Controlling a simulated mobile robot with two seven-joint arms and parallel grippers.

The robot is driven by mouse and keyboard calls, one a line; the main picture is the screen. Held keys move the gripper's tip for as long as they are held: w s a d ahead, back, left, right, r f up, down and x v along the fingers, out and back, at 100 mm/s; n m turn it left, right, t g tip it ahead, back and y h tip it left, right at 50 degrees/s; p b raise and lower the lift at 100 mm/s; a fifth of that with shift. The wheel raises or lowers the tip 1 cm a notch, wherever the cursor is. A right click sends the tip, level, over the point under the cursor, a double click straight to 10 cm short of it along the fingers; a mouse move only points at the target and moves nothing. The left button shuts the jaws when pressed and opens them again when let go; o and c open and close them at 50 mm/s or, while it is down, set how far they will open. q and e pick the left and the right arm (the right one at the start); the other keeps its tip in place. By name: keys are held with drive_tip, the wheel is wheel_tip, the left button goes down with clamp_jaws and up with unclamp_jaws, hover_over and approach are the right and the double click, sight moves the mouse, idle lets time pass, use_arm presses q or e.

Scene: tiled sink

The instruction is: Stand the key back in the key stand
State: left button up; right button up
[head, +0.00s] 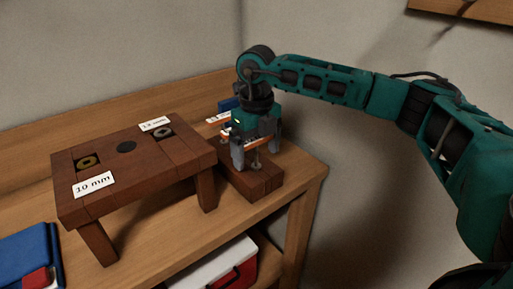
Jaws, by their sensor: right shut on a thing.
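My right gripper (256,156) points down at the right end of the bench, shut on the key (256,163). Only a small, thin grey part of the key shows between the fingers. The key stand, a low dark brown wooden block (262,187), lies directly below the fingers. The key's lower end meets or almost meets the block's top; I cannot tell whether it sits in a hole. My left gripper is not in view.
A brown wooden table-like rack (128,170) with "10 mm" and "13 mm" labels stands close left of the block. Blue (30,255) and red-white (215,265) cases lie in front and below. The bench's right edge (315,180) is near the block; walls rise behind.

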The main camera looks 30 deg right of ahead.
drive_tip(key=shift+f, duration=0.3)
drive_tip(key=o, duration=0.8)
wheel_tip(320, 180, up, 12)
drive_tip(key=shift+f, duration=0.1)
drive_tip(key=shift+r, duration=0.55)
